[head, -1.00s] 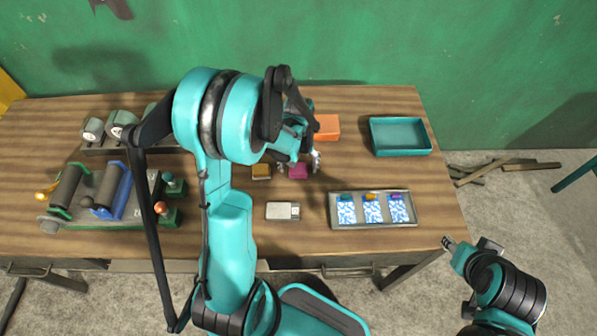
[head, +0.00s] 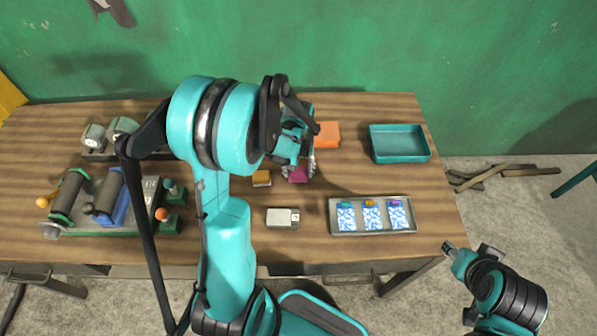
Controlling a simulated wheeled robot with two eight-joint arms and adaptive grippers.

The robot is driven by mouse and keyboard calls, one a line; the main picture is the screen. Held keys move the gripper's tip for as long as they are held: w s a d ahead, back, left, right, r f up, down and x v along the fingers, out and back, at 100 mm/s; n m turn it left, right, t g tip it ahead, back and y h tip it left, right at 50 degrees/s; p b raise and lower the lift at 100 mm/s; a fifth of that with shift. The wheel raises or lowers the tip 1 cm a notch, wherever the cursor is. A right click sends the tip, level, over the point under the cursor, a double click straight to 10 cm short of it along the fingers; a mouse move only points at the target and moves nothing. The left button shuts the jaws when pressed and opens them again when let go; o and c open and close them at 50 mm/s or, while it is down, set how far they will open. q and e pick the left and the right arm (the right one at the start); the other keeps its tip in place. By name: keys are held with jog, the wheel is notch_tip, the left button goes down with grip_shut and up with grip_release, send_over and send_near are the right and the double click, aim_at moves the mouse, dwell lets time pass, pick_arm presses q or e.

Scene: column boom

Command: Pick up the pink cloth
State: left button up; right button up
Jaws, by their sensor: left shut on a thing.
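The pink cloth (head: 298,175) is a small magenta folded piece near the middle of the wooden table. My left gripper (head: 298,168) is over it, shut on the cloth, with its fingertips at the cloth's sides. The arm and wrist hide the far part of the cloth. I cannot tell whether the cloth is touching the table. My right gripper (head: 448,249) is off the table's front right corner, apart from everything; its fingers are too small to read.
A yellow-brown cloth (head: 262,178) lies just left of the pink one, and an orange one (head: 328,134) behind right. A teal tray (head: 428,157) stands back right. A metal tray (head: 335,231) with several patterned packets is front right. A pale box (head: 283,218) lies in front.

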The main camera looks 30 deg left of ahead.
aim_at(300, 174)
pick_arm(q)
jog(key=r, duration=0.2)
jog(key=r+p, duration=0.1)
jog(key=shift+s+d+r, duration=0.1)
jog(key=shift+s+d, duration=0.25)
jog(key=shift+d, duration=0.05)
jog(key=s+d+r+p, duration=0.2)
jog(key=s+d+r, duration=0.4)
jog(key=s+d, duration=0.1)
jog(key=shift+d+p, duration=0.35)
jog(key=shift+d, duration=0.1)
jog(key=shift+s, duration=0.1)
